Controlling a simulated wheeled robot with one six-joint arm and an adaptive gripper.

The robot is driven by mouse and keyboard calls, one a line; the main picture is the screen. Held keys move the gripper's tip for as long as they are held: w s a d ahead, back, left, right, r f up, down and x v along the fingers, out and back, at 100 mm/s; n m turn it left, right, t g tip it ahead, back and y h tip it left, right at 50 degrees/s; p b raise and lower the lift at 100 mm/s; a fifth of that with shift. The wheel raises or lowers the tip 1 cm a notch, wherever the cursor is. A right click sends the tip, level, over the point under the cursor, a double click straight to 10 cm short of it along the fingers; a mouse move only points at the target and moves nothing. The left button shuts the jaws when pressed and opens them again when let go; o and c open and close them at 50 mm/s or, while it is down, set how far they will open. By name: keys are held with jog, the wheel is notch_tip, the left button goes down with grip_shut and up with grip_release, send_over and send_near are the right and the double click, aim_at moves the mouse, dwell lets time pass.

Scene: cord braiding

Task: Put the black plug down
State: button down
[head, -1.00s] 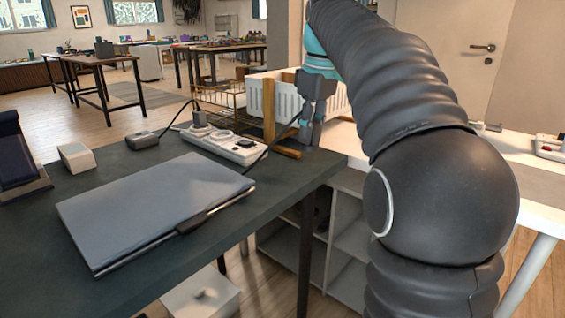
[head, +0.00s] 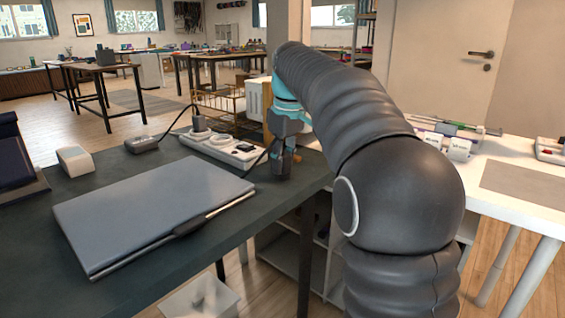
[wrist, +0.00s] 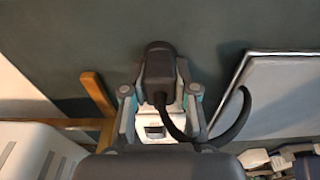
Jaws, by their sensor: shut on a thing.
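The black plug (wrist: 158,72) shows in the wrist view between the two fingers of my gripper (wrist: 159,92), which is shut on it. A black cord (wrist: 180,133) runs from the plug and curves to the right. In the head view my gripper (head: 283,168) points down, low at the right side of the dark table, just right of the white power strip (head: 222,150). The plug is mostly hidden by the fingers there. I cannot tell whether it touches the table top.
Another plug (head: 199,122) sits in the strip, with a cord to a dark adapter (head: 141,144). A white basket (wrist: 30,152) and a wooden piece (wrist: 97,93) are near my gripper.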

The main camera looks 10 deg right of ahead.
aim_at(288, 156)
jog(key=shift+f, duration=0.15)
jog(key=c, duration=0.9)
grip_release()
notch_tip(288, 156, up, 12)
jog(key=s+p, duration=0.1)
jog(key=p, duration=0.2)
jog(key=shift+d+p, duration=0.3)
jog(key=shift+d, duration=0.15)
jog(key=shift+s, duration=0.15)
